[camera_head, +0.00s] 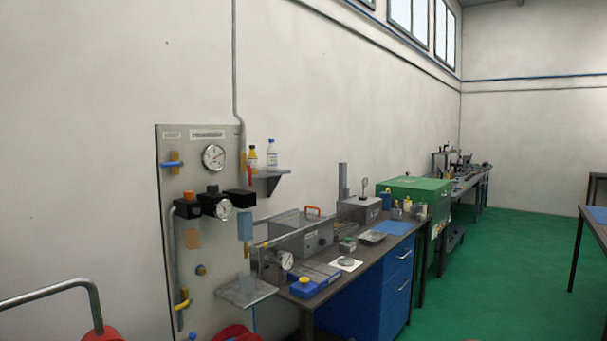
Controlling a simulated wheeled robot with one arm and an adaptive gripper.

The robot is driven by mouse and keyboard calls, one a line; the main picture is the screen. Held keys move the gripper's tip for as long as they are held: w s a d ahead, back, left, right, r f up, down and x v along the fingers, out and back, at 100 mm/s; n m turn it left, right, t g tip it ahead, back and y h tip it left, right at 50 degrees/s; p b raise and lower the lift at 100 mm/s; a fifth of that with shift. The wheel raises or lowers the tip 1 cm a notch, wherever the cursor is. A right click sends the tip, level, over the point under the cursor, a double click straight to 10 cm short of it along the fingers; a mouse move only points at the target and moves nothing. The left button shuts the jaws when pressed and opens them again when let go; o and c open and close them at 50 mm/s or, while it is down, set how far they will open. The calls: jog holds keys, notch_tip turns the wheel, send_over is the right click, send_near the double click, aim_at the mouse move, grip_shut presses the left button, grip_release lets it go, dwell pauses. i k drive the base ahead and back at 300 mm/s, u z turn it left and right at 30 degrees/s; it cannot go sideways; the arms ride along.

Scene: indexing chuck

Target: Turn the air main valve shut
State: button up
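A grey pneumatic panel (200,140) stands against the wall at the left of the head view. It carries a valve with a blue handle lying level (172,164) at the upper left. A valve with a yellow handle (183,302) is at the lower left, its handle tilted. A red upright handle (250,176) shows at the panel's right edge, by the grey pipe (235,80) running down the wall. The labels are too small to read, so I cannot tell which valve is the air main. My gripper is not in view.
Two dial gauges, the upper one (213,157) plain to see, sit on the panel. A small shelf (247,291) juts out below it. A cluttered workbench (340,276) with blue drawers adjoins at right. A bent metal rail (50,292) is at lower left. Green floor (500,270) is open at right.

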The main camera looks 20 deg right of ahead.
aim_at(248, 163)
jog(key=z, duration=0.05)
jog(key=k, duration=0.55)
jog(key=u, duration=0.55)
jog(key=i, duration=1)
jog(key=u, duration=0.2)
